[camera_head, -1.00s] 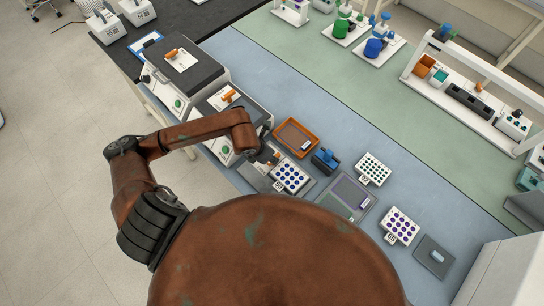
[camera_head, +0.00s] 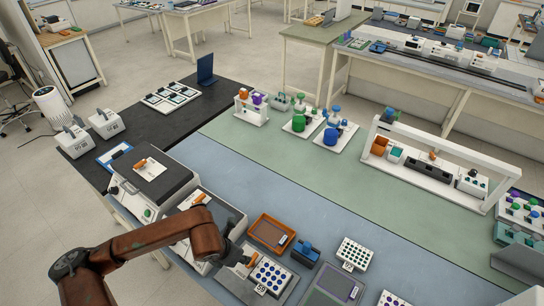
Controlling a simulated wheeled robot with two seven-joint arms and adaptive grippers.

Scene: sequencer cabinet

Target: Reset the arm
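My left arm (camera_head: 150,243) is rusty brown and comes in from the lower left. Its gripper (camera_head: 240,258) is dark and small in the picture, low over the bench at the left edge of a white rack (camera_head: 270,275) with blue round caps. A bit of orange shows beside the fingertips. I cannot tell whether the fingers are open or shut, or whether they touch anything. My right arm and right gripper are not in view.
Two grey-white machines (camera_head: 152,185) stand left of the gripper. An orange tray (camera_head: 270,233), a blue block (camera_head: 306,252) and a second rack (camera_head: 354,253) lie to the right. A white shelf frame (camera_head: 437,170) stands farther back. The green strip (camera_head: 300,165) has free room.

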